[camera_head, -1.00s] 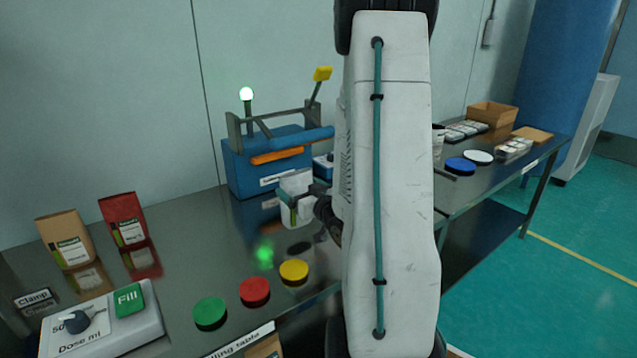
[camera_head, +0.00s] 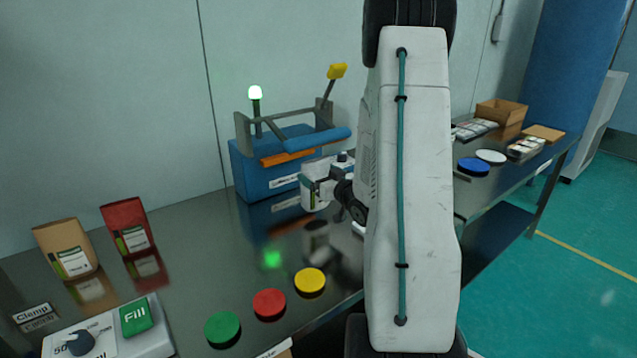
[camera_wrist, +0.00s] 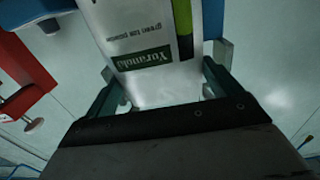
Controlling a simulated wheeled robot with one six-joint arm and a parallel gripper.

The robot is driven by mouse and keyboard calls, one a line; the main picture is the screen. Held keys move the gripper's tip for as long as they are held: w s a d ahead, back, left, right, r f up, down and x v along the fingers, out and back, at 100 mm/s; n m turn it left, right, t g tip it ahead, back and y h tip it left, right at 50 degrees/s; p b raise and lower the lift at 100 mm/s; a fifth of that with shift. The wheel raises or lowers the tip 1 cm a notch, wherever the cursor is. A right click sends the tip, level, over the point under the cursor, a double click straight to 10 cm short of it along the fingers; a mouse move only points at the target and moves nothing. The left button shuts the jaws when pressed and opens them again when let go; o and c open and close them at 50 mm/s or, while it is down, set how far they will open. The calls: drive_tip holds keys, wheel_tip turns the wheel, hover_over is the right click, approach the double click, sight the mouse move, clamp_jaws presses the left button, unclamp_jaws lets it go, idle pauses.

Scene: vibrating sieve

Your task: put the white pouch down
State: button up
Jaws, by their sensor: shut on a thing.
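The white pouch (camera_wrist: 145,55) has a dark green label and a light green stripe, and fills the middle of the wrist view. My gripper (camera_wrist: 160,95) is shut on it, with a finger at each side. In the head view the pouch (camera_head: 312,190) is small and partly hidden by my gripper (camera_head: 325,184). It is held in front of the blue machine, above the steel table (camera_head: 210,270), with its reflection below and apart from it. My arm hides the table behind it.
A blue machine (camera_head: 262,165) with a frame and yellow-tipped lever stands behind. A brown pouch (camera_head: 66,250) and a red pouch (camera_head: 127,228) stand at the left. Green (camera_head: 222,329), red (camera_head: 269,303) and yellow (camera_head: 310,282) discs line the front edge. The table between is clear.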

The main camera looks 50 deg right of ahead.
drive_tip(key=f, duration=0.2)
drive_tip(key=d+f, duration=0.1)
drive_tip(key=shift+w, duration=0.35)
drive_tip(key=shift+w+a+f, duration=0.15)
drive_tip(key=shift+a+f, duration=0.05)
drive_tip(key=shift+f, duration=0.05)
drive_tip(key=o, duration=1.1)
drive_tip(key=shift+f, duration=0.15)
